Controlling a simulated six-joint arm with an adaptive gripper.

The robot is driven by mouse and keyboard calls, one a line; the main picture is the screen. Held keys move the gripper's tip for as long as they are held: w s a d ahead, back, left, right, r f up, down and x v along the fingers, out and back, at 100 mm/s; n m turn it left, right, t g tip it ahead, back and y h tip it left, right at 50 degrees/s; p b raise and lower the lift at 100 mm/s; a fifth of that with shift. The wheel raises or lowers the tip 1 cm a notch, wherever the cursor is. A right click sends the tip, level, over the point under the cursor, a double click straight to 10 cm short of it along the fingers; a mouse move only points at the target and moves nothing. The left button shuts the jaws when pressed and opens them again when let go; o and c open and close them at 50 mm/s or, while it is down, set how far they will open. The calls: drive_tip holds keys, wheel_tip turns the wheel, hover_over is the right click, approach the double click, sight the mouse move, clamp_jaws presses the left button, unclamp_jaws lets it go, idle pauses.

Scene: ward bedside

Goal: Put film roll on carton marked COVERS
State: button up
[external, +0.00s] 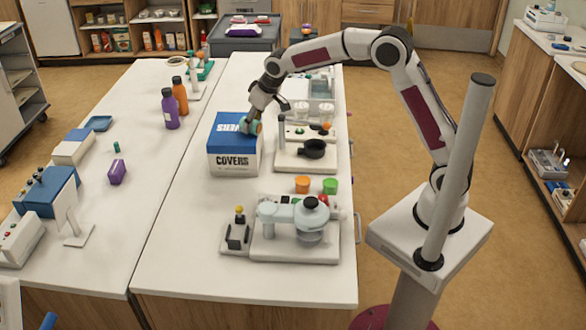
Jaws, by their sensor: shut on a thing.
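The carton marked COVERS (233,162) is a white box with a blue top and stands upright on the white table. The film roll (257,127) looks like a small teal roll with a paler end. My gripper (250,123) is shut on the film roll at the right part of the carton's top. The fingers hide part of the roll. I cannot tell whether the roll touches the carton's top or is held just above it.
Right of the carton stands a device with a black pan (313,149). Purple (170,110) and orange (180,97) bottles stand left. The table's front left is clear.

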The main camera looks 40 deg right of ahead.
drive_tip(key=o, duration=1.3)
drive_tip(key=shift+f, duration=0.1)
drive_tip(key=shift+s+r, duration=0.15)
drive_tip(key=shift+r, duration=0.45)
drive_tip(key=v, duration=1.1)
drive_tip(key=shift+s+d, duration=0.1)
